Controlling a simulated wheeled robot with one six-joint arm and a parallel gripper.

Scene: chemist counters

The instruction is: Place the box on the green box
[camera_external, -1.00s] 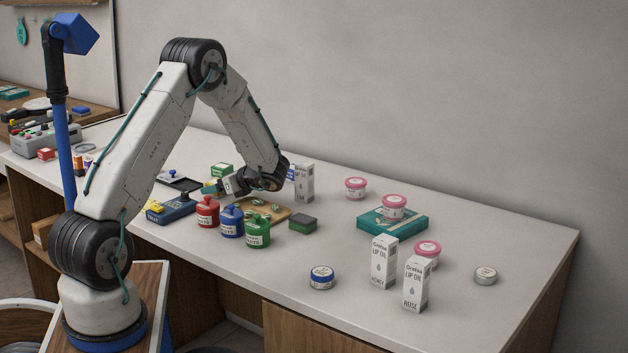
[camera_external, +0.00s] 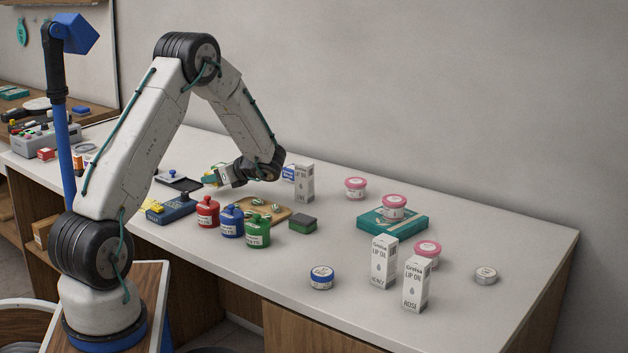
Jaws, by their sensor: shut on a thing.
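My gripper (camera_external: 218,178) is a little above the counter, left of the wooden board. It is shut on a small teal and yellow box (camera_external: 209,179), of which only a part shows at the jaws. A small green box (camera_external: 217,167) stands behind the gripper and is mostly hidden by it. I cannot tell from this view whether the held box touches the green box.
A blue device (camera_external: 171,209), red jug (camera_external: 207,211), blue jug (camera_external: 231,221) and green jug (camera_external: 257,231) stand in front. A wooden board (camera_external: 285,212) and a grey lip oil carton (camera_external: 304,184) are to the right.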

